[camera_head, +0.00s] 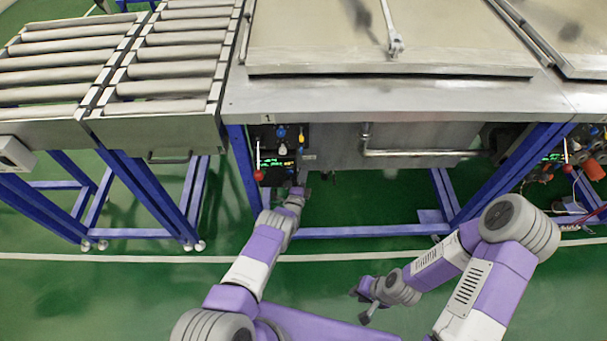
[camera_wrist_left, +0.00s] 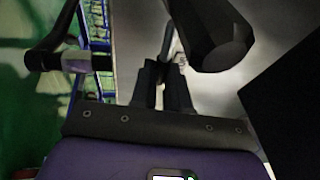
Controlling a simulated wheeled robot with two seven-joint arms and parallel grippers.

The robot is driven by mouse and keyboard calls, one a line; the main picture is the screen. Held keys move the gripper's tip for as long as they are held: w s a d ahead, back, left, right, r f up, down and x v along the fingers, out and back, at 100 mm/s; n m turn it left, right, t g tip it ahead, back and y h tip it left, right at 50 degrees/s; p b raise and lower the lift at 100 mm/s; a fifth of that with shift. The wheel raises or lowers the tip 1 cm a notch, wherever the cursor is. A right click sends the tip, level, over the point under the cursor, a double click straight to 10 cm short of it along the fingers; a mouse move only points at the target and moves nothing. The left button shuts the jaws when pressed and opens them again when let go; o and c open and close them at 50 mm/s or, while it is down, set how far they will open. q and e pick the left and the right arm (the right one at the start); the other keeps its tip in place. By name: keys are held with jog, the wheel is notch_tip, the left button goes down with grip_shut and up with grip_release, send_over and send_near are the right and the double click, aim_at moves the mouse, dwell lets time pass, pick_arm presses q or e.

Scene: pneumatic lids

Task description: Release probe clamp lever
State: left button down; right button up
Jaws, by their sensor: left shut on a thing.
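My left gripper (camera_head: 300,191) reaches under the front edge of the steel tank, just right of the control panel. In the left wrist view its dark fingers (camera_wrist_left: 164,88) are shut on a slim grey lever (camera_wrist_left: 167,42), which appears to be the probe clamp lever. The lever runs up from between the fingertips, beside a thick dark cylinder (camera_wrist_left: 209,40). In the head view I cannot make out the lever at the gripper. My right gripper (camera_head: 361,303) is open and empty, low over the green floor.
The control panel (camera_head: 282,150) has a red-knobbed lever (camera_head: 258,174) at its left. A steel pipe (camera_head: 415,152) runs along the tank front to the right. A roller conveyor (camera_head: 170,55) stands at left. In the left wrist view a dark bar (camera_wrist_left: 52,59) is at left.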

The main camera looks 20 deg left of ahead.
dwell(0.3)
pick_arm(q)
jog(key=c, duration=1.1)
grip_release()
jog(key=p+v, duration=0.3)
jog(key=v, duration=0.4)
jog(key=shift+s, duration=0.35)
